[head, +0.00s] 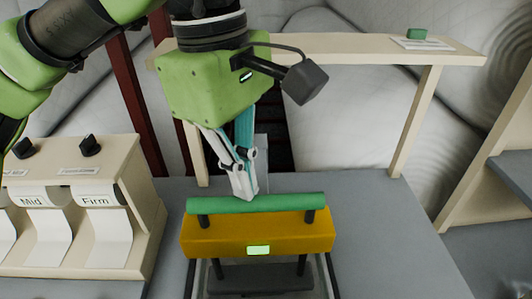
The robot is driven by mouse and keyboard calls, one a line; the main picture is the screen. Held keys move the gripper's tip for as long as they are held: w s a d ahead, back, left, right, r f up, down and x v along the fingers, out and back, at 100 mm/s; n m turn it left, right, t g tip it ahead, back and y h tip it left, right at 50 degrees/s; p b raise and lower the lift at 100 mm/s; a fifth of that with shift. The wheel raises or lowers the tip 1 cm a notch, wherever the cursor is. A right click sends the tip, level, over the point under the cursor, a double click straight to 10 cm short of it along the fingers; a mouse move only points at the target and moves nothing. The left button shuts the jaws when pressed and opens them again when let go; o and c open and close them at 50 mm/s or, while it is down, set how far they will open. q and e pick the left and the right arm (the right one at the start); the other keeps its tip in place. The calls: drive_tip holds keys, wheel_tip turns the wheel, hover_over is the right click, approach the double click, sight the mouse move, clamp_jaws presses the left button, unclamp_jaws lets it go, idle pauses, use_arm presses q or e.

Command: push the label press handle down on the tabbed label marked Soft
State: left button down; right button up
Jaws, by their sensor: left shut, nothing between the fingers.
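The label press stands at the bottom centre of the head view. Its green bar handle (290,203) sits on two black posts above an orange crosspiece (210,237) with a small lit green panel (258,250). A dark plate (260,279) shows below, between the rails. My left gripper (244,193) points down with its fingers shut and empty. Its tips are at the handle's upper edge, left of the middle; I cannot tell whether they touch it. No label marked Soft is readable in view. My right gripper is not in view.
A cream dispenser (146,190) at the left holds labels marked Mid (47,233) and Firm (104,233). Grey table surface is clear right of the press.

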use_arm(q)
wheel_tip(320, 180, up, 12)
drive_tip(key=a, duration=0.1)
drive_tip(key=shift+a+f+h, duration=0.2)
drive_tip(key=shift+f+h, duration=0.05)
drive_tip(key=shift+h, duration=0.05)
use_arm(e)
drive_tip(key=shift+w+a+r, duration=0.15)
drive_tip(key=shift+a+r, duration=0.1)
use_arm(q)
drive_tip(key=shift+s+d, duration=0.1)
drive_tip(key=shift+s, duration=0.05)
drive_tip(key=shift+r+p, duration=0.1)
drive_tip(key=shift+p, duration=0.25)
